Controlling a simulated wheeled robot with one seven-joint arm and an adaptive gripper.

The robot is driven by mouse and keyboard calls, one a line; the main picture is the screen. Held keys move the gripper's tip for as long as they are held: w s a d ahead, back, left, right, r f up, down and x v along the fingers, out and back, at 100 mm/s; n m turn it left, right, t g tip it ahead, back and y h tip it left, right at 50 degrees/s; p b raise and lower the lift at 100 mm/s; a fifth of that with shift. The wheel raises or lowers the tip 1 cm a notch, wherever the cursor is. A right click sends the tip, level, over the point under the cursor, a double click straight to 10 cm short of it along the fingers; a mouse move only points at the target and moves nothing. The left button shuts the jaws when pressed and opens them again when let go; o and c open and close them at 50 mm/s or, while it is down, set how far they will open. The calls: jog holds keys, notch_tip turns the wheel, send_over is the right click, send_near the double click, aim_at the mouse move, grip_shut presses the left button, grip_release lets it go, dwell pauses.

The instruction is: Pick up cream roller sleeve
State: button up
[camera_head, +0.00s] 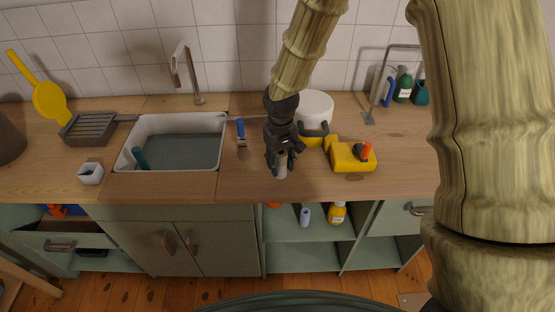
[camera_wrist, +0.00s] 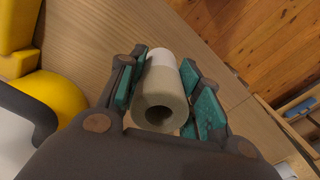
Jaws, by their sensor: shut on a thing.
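The cream roller sleeve (camera_wrist: 160,85) is a short hollow tube, seen end-on in the wrist view between the teal pads of my gripper (camera_wrist: 165,92). The pads close on it from both sides. In the head view my gripper (camera_head: 281,163) points down near the counter's front edge, with the pale sleeve (camera_head: 281,171) showing below the fingers. I cannot tell whether the sleeve touches the counter.
A yellow box (camera_head: 345,158) with an orange-handled item lies to the right. A white bucket (camera_head: 315,105) stands behind my gripper. A blue-handled tool (camera_head: 241,131) and the sink (camera_head: 131,152) are to the left. The front right counter is clear.

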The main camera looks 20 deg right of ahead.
jog(key=s+r+b, duration=0.1)
jog(key=s+b, duration=0.2)
jog(key=s, duration=0.9)
jog(key=shift+a, duration=0.45)
jog(key=shift+w, duration=0.1)
